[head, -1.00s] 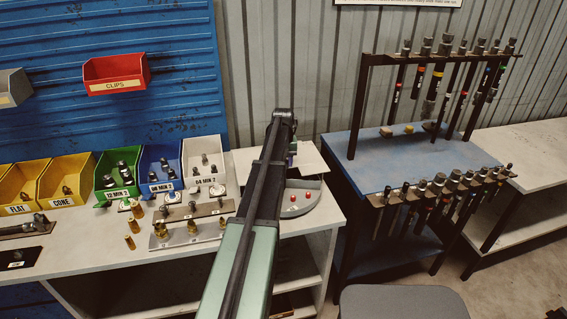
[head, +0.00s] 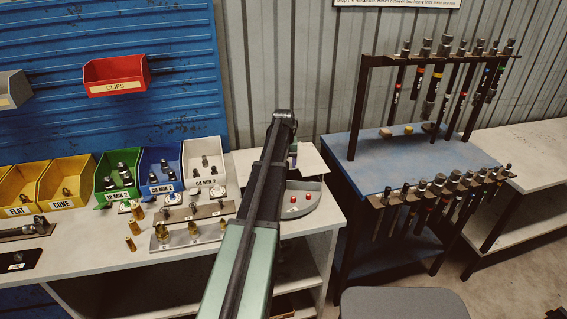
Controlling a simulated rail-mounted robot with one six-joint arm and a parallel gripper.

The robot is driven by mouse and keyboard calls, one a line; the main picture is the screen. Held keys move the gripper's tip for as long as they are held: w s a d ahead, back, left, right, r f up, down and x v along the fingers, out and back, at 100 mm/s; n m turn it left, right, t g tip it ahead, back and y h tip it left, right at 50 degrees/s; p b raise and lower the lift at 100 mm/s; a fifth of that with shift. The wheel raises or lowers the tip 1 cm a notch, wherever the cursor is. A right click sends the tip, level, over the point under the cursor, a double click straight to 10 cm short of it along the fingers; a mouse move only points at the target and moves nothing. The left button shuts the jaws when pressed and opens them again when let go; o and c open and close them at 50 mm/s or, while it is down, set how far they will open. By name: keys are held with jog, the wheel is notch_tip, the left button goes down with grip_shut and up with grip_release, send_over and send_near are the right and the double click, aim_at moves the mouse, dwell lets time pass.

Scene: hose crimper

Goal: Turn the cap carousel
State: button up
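A grey round-edged tray (head: 315,208) with red caps (head: 307,198) stands on the right end of the white bench, and I take it for the cap carousel. My own arm crosses in front of it and hides its left part.
Coloured bins, including a green one (head: 118,175), stand left on the bench (head: 95,250). Brass fittings on a metal block (head: 210,231) lie nearer. A blue table (head: 390,165) with hose racks stands right. A grey seat (head: 400,303) is in front.

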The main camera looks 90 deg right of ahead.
notch_tip(320, 180, up, 11)
jog(key=p, duration=1)
jog(key=shift+p, duration=0.35)
jog(key=shift+f, duration=0.1)
